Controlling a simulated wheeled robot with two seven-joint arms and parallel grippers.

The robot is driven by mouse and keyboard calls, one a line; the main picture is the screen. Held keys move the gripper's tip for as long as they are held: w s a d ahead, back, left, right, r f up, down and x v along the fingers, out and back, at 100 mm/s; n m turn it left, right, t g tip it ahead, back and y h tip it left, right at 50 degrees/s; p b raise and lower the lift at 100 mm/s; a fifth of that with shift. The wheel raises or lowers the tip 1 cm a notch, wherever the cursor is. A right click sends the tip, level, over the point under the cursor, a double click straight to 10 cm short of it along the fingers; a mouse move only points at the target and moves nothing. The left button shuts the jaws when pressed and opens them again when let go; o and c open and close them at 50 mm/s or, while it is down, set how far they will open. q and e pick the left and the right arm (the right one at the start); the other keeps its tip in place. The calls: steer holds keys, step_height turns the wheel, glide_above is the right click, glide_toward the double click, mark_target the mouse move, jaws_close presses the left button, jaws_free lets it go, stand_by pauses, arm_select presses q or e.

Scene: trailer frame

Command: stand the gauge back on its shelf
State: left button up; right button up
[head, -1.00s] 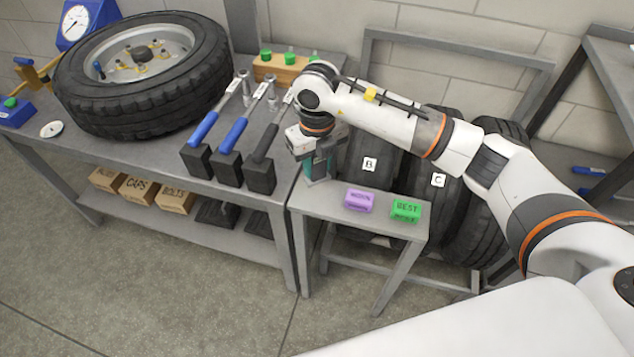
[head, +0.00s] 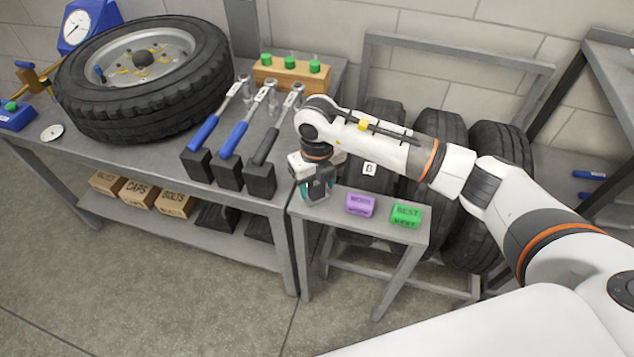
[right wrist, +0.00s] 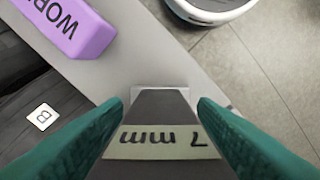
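The gauge (right wrist: 165,115) is a dark block with a pale "7 mm" label, seen in the right wrist view between two teal fingers. My right gripper (head: 318,193) points down at the left end of the small grey stand (head: 385,227). Its fingers lie close along both sides of the gauge and look shut on it. The gauge (head: 318,182) shows only as a small dark shape in the head view. Its foot is at or just above the stand top; I cannot tell whether it touches. My left gripper is out of view.
A purple block (head: 360,204) and a green "BEST" block (head: 406,214) sit on the stand, right of the gripper. Tires (head: 485,200) stand behind it. The workbench (head: 140,160) at left holds a wheel (head: 145,100) and several wrenches (head: 240,135) in dark holders.

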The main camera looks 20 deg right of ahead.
step_height(320, 180, up, 12)
steer(key=shift+r, duration=0.2)
stand_by(0.5)
stand_by(0.4)
